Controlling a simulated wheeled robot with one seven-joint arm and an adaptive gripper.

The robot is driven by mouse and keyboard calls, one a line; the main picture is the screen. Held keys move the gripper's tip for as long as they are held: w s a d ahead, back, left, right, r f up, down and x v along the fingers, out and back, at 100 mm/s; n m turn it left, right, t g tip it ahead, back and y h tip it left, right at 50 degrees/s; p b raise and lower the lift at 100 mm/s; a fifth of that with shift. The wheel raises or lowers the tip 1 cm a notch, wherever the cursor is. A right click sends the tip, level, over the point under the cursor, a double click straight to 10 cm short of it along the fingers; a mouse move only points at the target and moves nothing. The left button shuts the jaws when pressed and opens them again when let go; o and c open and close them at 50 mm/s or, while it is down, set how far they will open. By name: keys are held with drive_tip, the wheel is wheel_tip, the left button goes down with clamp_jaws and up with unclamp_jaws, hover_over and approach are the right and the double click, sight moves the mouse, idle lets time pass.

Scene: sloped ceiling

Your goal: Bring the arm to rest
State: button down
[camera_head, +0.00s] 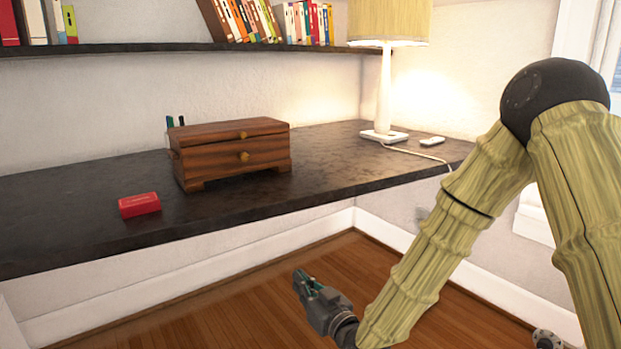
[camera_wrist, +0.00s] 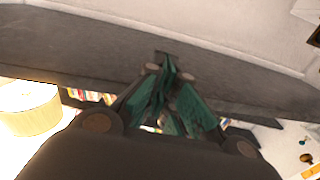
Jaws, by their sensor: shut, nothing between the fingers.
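My arm (camera_head: 440,240) shows on the right in the head view, bent at a dark elbow joint, with the forearm sloping down to the left. My gripper (camera_head: 299,277) is at its end, below and in front of the desk's front edge, over the wooden floor. It is apart from the desk and holds nothing. In the wrist view its green fingers (camera_wrist: 165,62) come together at the tips and are shut.
A small white device (camera_head: 432,141) lies beside the lamp. A bookshelf (camera_head: 120,48) hangs above. The floor (camera_head: 240,310) around my gripper is clear.

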drive_tip(key=s+d+f+m+g+h, duration=0.15)
drive_tip(key=s+d+f, duration=0.3)
drive_tip(key=f, duration=0.55)
drive_tip(key=s+d+f+m+g+h, duration=0.1)
drive_tip(key=s+d+f+g+h, duration=0.15)
drive_tip(key=s+f, duration=0.5)
drive_tip(key=s+d+f+m+g+h, duration=0.1)
drive_tip(key=s+d+f+g+h, duration=0.2)
drive_tip(key=f, duration=0.8)
drive_tip(key=s+d+f+m+g+h, duration=0.1)
drive_tip(key=s+d+f+g, duration=0.3)
drive_tip(key=s, duration=0.5)
drive_tip(key=s+d+f+m+g+h, duration=0.1)
drive_tip(key=s+d+f, duration=0.45)
drive_tip(key=s, duration=0.35)
drive_tip(key=s+d+f+m+g+h, duration=0.1)
drive_tip(key=s+d+f+g, duration=0.3)
drive_tip(key=s, duration=0.5)
wheel_tip(320, 180, up, 33)
drive_tip(key=w+d+t+p, duration=0.1)
drive_tip(key=p, duration=3.1)
drive_tip(key=shift+p, duration=0.3)
drive_tip(key=c, duration=2.2)
unclamp_jaws()
drive_tip(key=shift+d, duration=0.1)
